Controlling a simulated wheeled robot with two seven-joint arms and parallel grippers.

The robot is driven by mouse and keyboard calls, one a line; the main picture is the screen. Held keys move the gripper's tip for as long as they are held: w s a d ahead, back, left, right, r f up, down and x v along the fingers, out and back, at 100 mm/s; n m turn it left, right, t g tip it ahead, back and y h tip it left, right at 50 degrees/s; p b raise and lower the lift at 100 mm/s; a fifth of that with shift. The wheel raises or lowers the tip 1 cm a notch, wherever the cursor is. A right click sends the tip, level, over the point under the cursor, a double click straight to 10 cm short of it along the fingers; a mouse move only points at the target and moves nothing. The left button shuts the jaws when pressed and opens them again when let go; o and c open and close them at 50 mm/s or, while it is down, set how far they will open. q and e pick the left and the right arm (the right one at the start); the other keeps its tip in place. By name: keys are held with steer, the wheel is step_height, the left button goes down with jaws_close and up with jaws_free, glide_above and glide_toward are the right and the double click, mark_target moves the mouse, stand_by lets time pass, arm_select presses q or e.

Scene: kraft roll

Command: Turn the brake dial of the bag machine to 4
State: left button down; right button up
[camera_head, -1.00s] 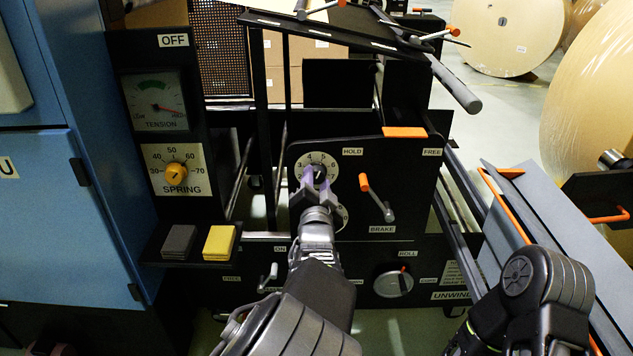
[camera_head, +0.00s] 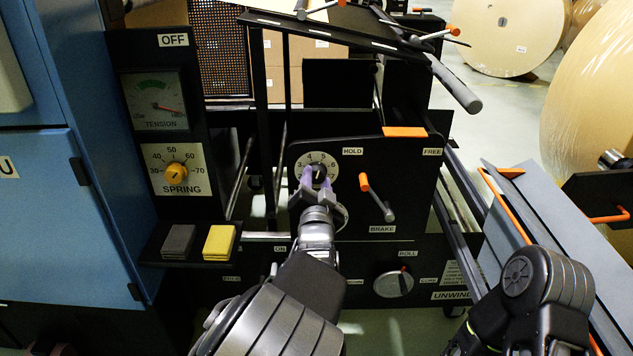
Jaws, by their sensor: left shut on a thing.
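The brake dial (camera_head: 320,161) is a round pale numbered plate on the black panel, left of the BRAKE lever. The digits 4, 5, 6 and 7 show along its upper and right part; my gripper covers its lower part. My left gripper (camera_head: 317,178) is shut on the dark knob at the dial's middle, with purple-tinted fingers either side. The knob's pointer is too small and covered to read. The BRAKE label (camera_head: 383,229) sits below the orange-tipped lever (camera_head: 376,197). My right arm is at the lower right; its gripper is not in view.
The SPRING dial (camera_head: 176,172), TENSION gauge (camera_head: 155,102) and grey and yellow buttons (camera_head: 219,242) are at left. An UNWIND panel with a round knob (camera_head: 394,284) is below.

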arm_select(q)
steer(key=n, duration=0.3)
steer(key=shift+b, duration=0.3)
steer(key=n+b, duration=0.1)
steer(key=n, duration=0.3)
steer(key=shift+f, duration=0.1)
steer(key=shift+n+b, duration=0.3)
steer(key=c, duration=0.9)
jaws_free()
